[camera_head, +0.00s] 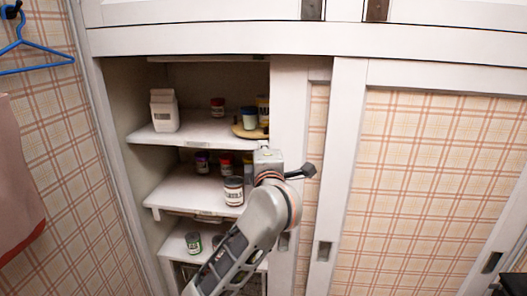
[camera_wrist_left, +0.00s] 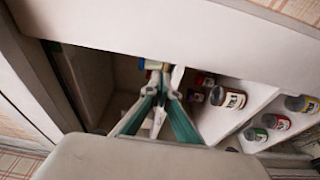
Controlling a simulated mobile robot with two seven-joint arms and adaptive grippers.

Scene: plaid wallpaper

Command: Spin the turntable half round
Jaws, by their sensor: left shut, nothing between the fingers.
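The turntable (camera_head: 238,131) is a round yellow-brown disc on the cupboard's upper shelf, partly hidden at right by the door frame. A white-lidded blue jar (camera_head: 249,118) and a yellowish container (camera_head: 263,104) stand on it. My left arm reaches up in front of the shelves, its wrist below the turntable in the picture. My left gripper (camera_wrist_left: 163,86) shows in the left wrist view with its teal-sided fingers shut and empty, pointing into the cupboard. Its fingers are hidden in the head view. Contact with the turntable cannot be told. My right gripper is not in view.
The upper shelf (camera_head: 190,136) also holds a white carton (camera_head: 164,110) and a red-lidded jar (camera_head: 217,107). Lower shelves hold several jars, including a labelled can (camera_head: 233,191). A sliding door (camera_head: 440,180) covers the right side.

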